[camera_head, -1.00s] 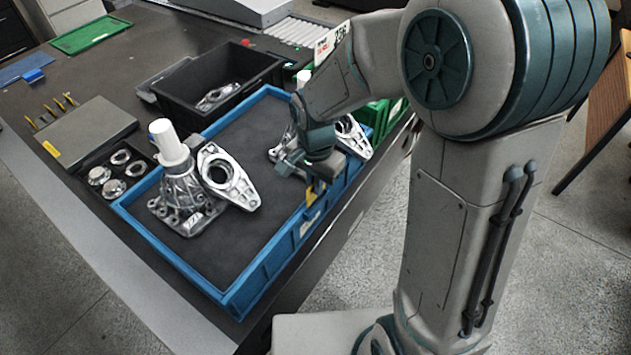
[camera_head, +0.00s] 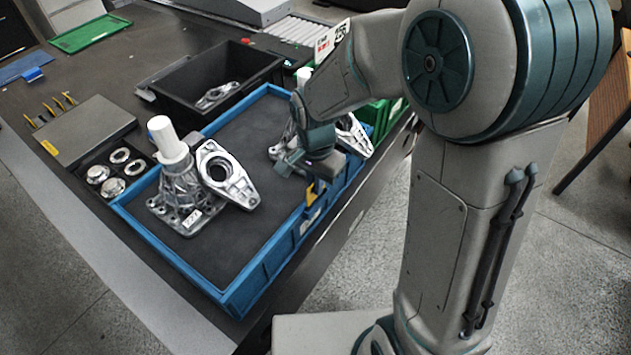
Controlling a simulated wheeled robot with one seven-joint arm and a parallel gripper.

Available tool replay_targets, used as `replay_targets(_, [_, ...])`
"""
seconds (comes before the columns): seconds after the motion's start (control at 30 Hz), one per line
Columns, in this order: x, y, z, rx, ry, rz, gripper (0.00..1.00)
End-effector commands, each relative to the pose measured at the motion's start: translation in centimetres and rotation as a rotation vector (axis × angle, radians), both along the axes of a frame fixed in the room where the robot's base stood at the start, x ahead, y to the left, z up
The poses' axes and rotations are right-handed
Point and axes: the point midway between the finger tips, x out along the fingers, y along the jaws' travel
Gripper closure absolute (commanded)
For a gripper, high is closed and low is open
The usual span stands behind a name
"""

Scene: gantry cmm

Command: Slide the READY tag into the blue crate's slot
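The blue crate (camera_head: 262,273) is an open tray with a dark floor on the table. My gripper (camera_head: 314,184) points down at the crate's right long wall, on the side facing my arm. A small yellow piece (camera_head: 311,194), possibly the READY tag, shows just below the fingers against that wall. Its lettering cannot be read. The slot is hidden or too small to make out. The fingers are small and partly covered by the wrist, so I cannot tell whether they grip the yellow piece or how deep it sits.
In the crate stand a metal casting with a white cylinder (camera_head: 167,139) and a flat metal bracket (camera_head: 226,178); more castings (camera_head: 352,134) lie behind my gripper. A black bin (camera_head: 180,93) is behind, a green crate (camera_head: 376,118) at right, a grey box (camera_head: 83,130) at left.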

Motion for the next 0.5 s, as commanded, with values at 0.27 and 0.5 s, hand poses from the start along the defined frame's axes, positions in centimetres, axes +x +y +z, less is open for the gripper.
replay_targets(0.27, [0.01,-0.01,-0.02,0.0,0.0,0.0,1.0])
replay_targets(0.5, [0.0,0.0,-0.63,0.0,0.0,0.0,1.0])
